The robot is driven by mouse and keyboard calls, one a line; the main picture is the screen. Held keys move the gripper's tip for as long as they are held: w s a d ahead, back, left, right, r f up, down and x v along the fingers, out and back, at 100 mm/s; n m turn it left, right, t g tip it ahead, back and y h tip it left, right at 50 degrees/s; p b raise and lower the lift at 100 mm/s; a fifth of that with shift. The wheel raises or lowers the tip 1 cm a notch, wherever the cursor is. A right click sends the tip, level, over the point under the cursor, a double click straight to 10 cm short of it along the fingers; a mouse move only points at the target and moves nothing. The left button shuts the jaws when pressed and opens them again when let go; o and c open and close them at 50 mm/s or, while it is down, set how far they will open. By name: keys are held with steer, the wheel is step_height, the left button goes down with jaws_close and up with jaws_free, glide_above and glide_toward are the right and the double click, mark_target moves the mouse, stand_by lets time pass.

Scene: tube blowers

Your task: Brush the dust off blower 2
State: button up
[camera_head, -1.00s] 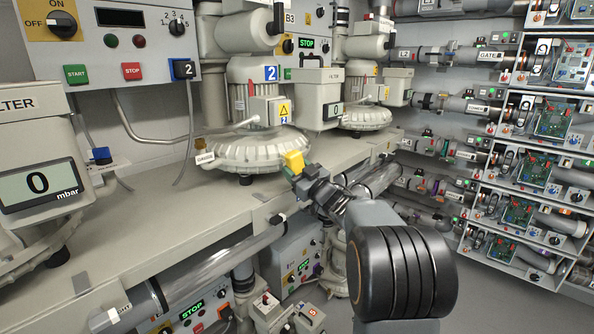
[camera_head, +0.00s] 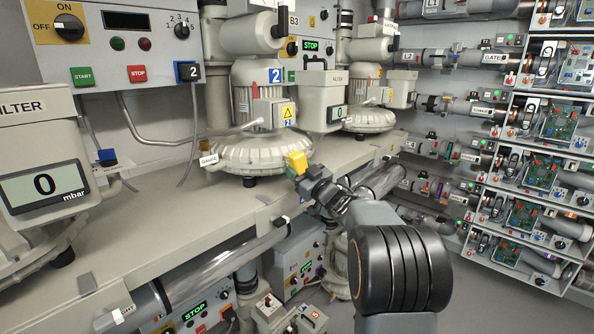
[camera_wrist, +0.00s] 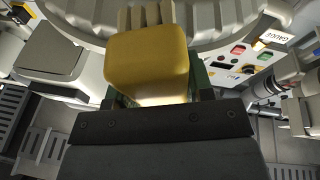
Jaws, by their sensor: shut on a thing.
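Blower 2 (camera_head: 260,153) is a pale round ribbed housing with a grey motor above it and a blue "2" plate. It stands on the bench left of the picture's middle. My gripper (camera_head: 303,172) is shut on a yellow brush (camera_head: 297,160) at the front right rim of the blower. In the wrist view, the yellow brush (camera_wrist: 147,62) fills the middle, with tan bristles (camera_wrist: 146,14) pointing at the pale ribbed housing (camera_wrist: 220,22). I cannot tell whether the bristles touch it. Dust on the blower is too faint to make out.
A filter box (camera_head: 322,103) stands right of the motor, and a "GAUGE" tag (camera_head: 208,161) hangs at the blower's left. The bench (camera_head: 150,225) is mostly clear in front. A clear pipe (camera_head: 225,262) runs below its edge. Shelves of circuit boards (camera_head: 540,165) stand at the right.

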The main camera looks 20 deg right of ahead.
steer(key=shift+w+d, duration=0.2)
steer(key=shift+d, duration=0.6)
steer(key=shift+w+d, duration=0.15)
steer(key=shift+d, duration=0.6)
steer(key=shift+w, duration=0.1)
steer(key=shift+a, duration=0.1)
steer(key=shift+s+a+b, duration=0.15)
steer(key=shift+a+b, duration=0.15)
steer(key=shift+a, duration=0.25)
steer(key=shift+s+a+b, duration=0.15)
steer(key=shift+a+b, duration=0.1)
steer(key=shift+a, duration=0.25)
steer(key=shift+s+a+r+b, duration=0.15)
steer(key=shift+a+b, duration=0.2)
steer(key=shift+a, duration=0.6)
